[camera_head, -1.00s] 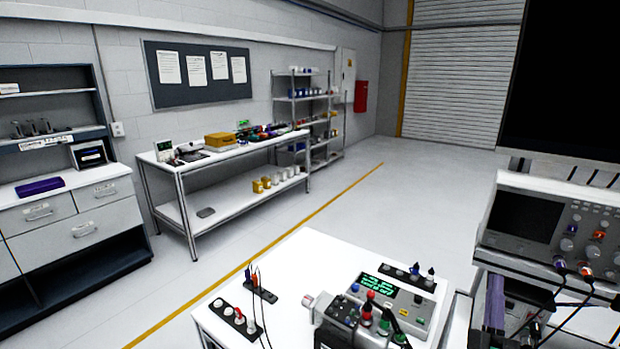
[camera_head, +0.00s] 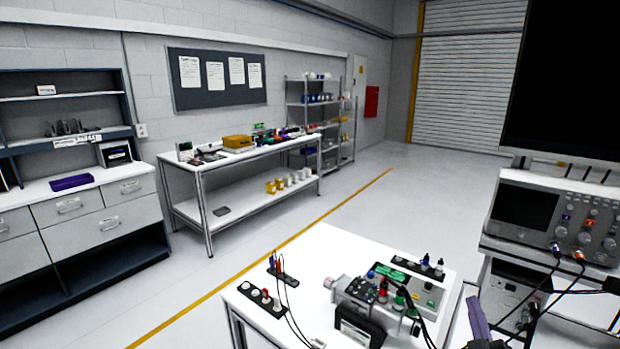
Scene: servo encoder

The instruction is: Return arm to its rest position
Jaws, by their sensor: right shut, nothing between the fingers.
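My right gripper (camera_head: 477,318) shows at the bottom edge, right of centre, as a narrow purple piece above a black part. It is shut and holds nothing. It appears beside the right edge of the white table (camera_head: 330,243), in front of the wheeled stand. The rest of my right arm is out of frame. My left gripper is not in view. A grey bench device (camera_head: 365,296) with red and green terminals stands on the white table, apart from the gripper in the picture.
Black strips with plugs (camera_head: 262,300) and thin cables lie on the table. An oscilloscope (camera_head: 525,208) with cables stands on a rack at right. A workbench (camera_head: 205,212), shelves (camera_head: 318,100) and a cabinet (camera_head: 100,225) line the far wall. Open floor (camera_head: 400,195) lies between.

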